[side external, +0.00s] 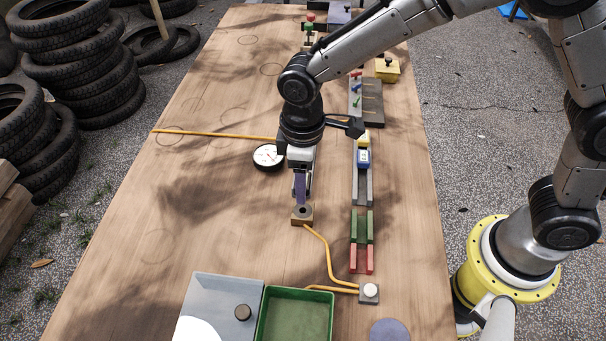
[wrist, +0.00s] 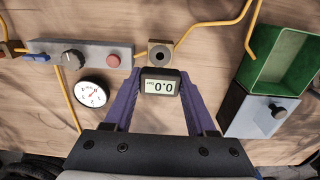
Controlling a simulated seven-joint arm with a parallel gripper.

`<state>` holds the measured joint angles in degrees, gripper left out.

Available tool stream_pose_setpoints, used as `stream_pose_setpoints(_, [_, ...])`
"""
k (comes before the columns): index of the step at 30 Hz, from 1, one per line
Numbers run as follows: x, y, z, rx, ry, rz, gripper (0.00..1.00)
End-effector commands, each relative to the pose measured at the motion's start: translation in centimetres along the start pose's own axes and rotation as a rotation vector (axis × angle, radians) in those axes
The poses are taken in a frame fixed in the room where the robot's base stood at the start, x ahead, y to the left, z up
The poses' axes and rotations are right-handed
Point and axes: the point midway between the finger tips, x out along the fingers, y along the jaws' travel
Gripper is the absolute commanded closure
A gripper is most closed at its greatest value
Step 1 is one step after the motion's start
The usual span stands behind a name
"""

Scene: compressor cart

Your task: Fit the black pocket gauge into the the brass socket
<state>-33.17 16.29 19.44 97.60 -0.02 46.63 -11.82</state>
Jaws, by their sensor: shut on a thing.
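The black pocket gauge (wrist: 160,82) has a pale display reading 0.0, upside down in the wrist view. My gripper (wrist: 160,86) is shut on it, with a purple finger on each side. In the side external view my gripper (side external: 301,197) points down just above the brass socket (side external: 302,219), and its fingers hide the gauge there. The socket is a small block with a dark round hole, and it also shows in the wrist view (wrist: 160,46), just beyond the gauge. The hole looks empty there. I cannot tell the exact height gap.
A round white dial (side external: 268,157) lies left of my gripper. An orange hose (side external: 326,249) runs from the socket to a white-knobbed block (side external: 369,293). Green and red rails (side external: 361,242) stand right. A green tray (side external: 295,318) and grey box (side external: 222,304) stand in front.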

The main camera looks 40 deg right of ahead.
Motion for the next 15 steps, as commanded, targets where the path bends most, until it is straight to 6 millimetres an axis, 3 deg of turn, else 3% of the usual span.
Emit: stream_pose_setpoints(15, [4.2, 0.0, 0.1, 0.000, -0.002, 0.000, 0.99])
